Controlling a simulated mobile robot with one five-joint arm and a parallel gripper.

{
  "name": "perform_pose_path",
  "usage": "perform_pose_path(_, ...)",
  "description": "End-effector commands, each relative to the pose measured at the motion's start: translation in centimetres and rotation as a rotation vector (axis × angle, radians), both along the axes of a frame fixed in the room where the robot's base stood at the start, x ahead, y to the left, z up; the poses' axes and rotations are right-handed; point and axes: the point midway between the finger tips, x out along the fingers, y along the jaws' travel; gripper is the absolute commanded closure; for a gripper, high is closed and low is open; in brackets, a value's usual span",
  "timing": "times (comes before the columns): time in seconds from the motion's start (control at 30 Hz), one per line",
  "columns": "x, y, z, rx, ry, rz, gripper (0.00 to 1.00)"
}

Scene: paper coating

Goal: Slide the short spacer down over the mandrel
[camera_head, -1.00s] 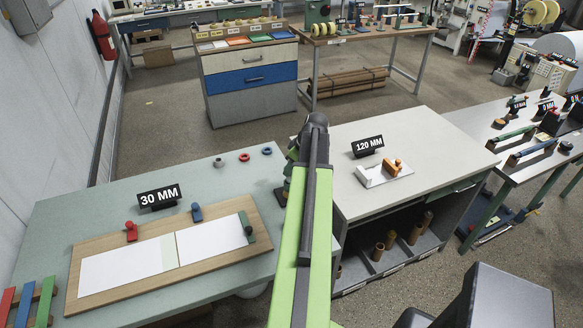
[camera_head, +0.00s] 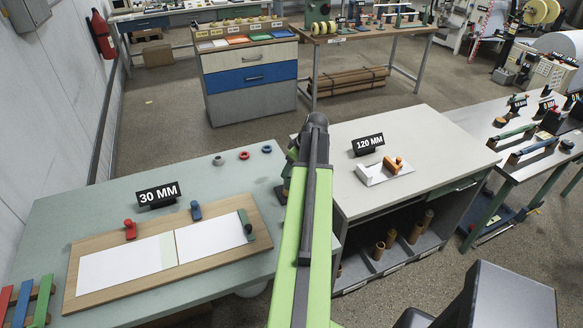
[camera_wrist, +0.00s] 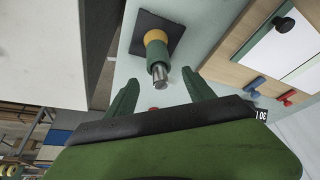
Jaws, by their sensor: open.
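The mandrel stands on a dark square base plate (camera_wrist: 174,24) in the wrist view, with a bare metal tip (camera_wrist: 160,76) toward the camera. A yellow ring (camera_wrist: 155,37) is around it near the plate, and a green sleeve (camera_wrist: 158,55) sits between ring and tip. I cannot tell which of these is the short spacer. My gripper (camera_wrist: 160,78) is open, its two green fingers on either side of the tip, apart from it, with nothing held. In the head view my arm hides most of the mandrel; an edge of its base plate (camera_head: 280,195) shows.
Grey (camera_head: 219,161), red (camera_head: 244,156) and blue (camera_head: 267,149) rings lie on the green table (camera_head: 95,205) near its back edge. A wooden board (camera_head: 88,283) with white sheets lies left of my arm. A 120 MM sign (camera_head: 367,145) stands on the right bench.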

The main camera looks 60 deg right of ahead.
Motion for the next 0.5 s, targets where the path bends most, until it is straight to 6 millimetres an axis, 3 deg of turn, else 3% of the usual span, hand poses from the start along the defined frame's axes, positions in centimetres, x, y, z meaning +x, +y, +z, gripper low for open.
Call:
perform_pose_path(0.27, -1.0, 0.1, 3.2, 0.0, 0.0, -0.001, 0.38)
perform_pose_path(0.5, -3.1, 0.2, 8.6, 0.0, 0.0, -0.001, 0.38)
